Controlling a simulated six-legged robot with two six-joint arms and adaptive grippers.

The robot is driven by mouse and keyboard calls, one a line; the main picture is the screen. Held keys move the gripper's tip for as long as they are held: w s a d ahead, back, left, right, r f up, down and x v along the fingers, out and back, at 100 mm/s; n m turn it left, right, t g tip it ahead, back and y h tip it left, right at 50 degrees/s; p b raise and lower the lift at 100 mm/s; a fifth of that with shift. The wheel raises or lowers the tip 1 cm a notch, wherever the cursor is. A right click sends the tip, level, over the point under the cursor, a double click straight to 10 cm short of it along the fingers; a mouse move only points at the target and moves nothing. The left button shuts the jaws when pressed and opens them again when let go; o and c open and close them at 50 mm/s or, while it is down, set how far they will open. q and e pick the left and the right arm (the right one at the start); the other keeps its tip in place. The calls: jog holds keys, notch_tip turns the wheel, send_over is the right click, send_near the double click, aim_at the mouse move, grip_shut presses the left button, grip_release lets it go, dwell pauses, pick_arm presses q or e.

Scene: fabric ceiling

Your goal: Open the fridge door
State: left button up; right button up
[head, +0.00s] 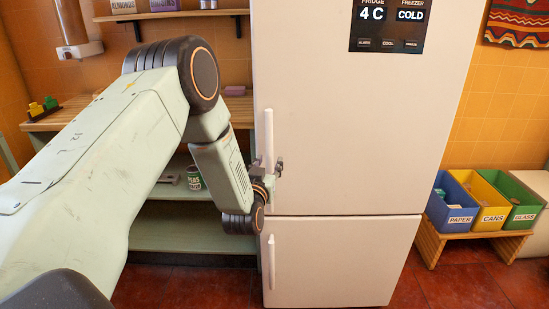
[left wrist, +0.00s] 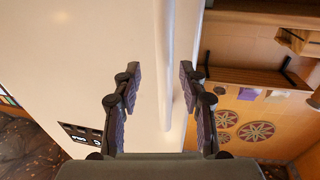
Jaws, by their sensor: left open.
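The white fridge (head: 350,130) stands in the middle of the head view, its upper and lower doors shut. A long vertical handle (head: 268,135) runs down the left edge of the upper door; the lower door has its own handle (head: 271,262). My left gripper (head: 277,167) is open at the lower part of the upper handle. In the left wrist view the upper handle (left wrist: 165,55) passes between the two spread fingers of the left gripper (left wrist: 160,78), with gaps on both sides. I cannot tell how deep the handle sits between them. My right gripper is out of view.
Wooden shelves with a green can (head: 194,178) stand left of the fridge, behind my arm. Blue (head: 455,217), yellow (head: 490,216) and green (head: 524,216) bins sit on a low wooden stand at right. Red tiled floor (head: 460,287) is clear in front of them.

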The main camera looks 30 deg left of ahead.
aim_at(269, 159)
pick_arm(q)
jog(key=w, duration=0.1)
jog(key=w+a, duration=0.2)
jog(key=shift+a+f, duration=0.2)
jog(key=shift+f, duration=0.05)
jog(key=shift+w+d+r+b, duration=0.2)
jog(key=shift+w+d+b, duration=0.15)
jog(key=shift+w, duration=0.2)
jog(key=shift+a+f, duration=0.15)
jog(key=shift+a, duration=0.1)
jog(key=shift+s+a, duration=0.1)
jog(key=shift+c, duration=1.1)
jog(key=shift+d, duration=0.2)
jog(key=c, duration=0.3)
jog(key=shift+a, duration=0.1)
grip_shut()
